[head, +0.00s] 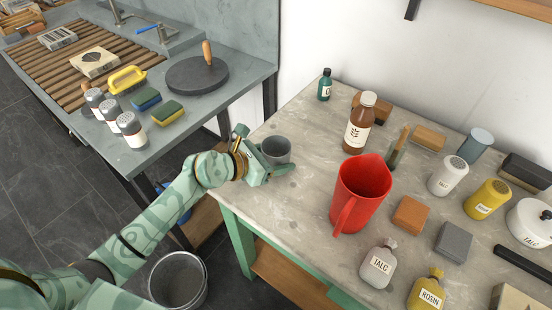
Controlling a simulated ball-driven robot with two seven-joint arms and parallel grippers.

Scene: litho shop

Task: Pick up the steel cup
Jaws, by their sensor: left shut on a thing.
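The cup looks upright. I cannot tell whether its base touches the tabletop. Part of its lower left side is hidden by the gripper. My right gripper is not in view.
A red jug (362,190) stands right of the cup, with a brown bottle (359,125) behind. Several shakers, bags and blocks crowd the right side. A metal bucket (178,280) is on the floor. The tabletop (290,205) in front of the cup is clear.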

